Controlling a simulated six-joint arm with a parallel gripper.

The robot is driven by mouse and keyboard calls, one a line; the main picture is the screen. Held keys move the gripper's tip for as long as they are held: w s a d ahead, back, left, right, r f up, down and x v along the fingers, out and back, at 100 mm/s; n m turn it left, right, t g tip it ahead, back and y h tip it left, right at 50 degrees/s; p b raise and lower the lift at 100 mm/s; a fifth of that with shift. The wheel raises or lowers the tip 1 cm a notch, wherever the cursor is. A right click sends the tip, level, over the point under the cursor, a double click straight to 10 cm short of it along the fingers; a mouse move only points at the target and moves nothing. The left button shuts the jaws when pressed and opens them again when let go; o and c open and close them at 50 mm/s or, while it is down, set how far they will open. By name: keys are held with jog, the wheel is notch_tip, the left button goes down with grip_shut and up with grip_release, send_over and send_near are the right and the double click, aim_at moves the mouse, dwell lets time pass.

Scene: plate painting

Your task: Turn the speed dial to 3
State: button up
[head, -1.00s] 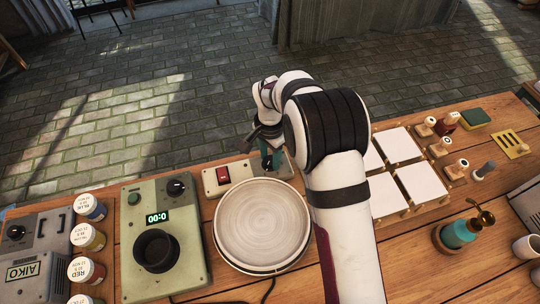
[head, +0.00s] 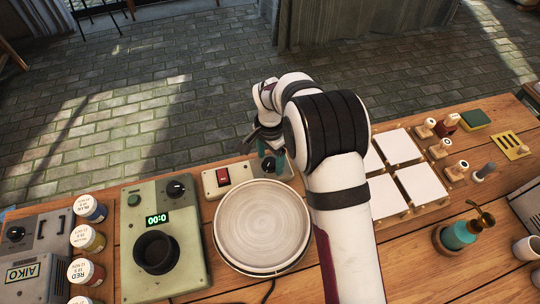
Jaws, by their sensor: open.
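A small cream control box with a red switch (head: 223,174) stands just behind the round plate (head: 262,226). At the box's right end is a dark dial (head: 268,164) on a grey panel; its markings are too small to read. I cannot tell whether a finger touches the dial. The plate sits flat on its round turntable.
A green box (head: 193,246) with a 00:0 display, a black knob and a large black cup-like part stands to the left. Paint jars (head: 88,207) stand further left.

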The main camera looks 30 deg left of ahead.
aim_at(270, 161)
notch_tip(270, 161, up, 16)
jog(key=shift+f, duration=0.15)
dwell(0.3)
jog(key=s+d+r, duration=0.2)
jog(key=d+r, duration=0.3)
jog(key=d, duration=0.7)
jog(key=s+d+m+y, duration=0.1)
jog(key=s+d, duration=0.9)
jog(key=d, duration=0.2)
jog(key=s+d+f, duration=0.3)
jog(key=s+d, duration=0.1)
jog(key=s, duration=0.6)
jog(key=shift+s+m+y, duration=0.15)
jog(key=shift+m+y, duration=0.15)
jog(key=shift+y, duration=0.1)
jog(key=shift+d, duration=0.1)
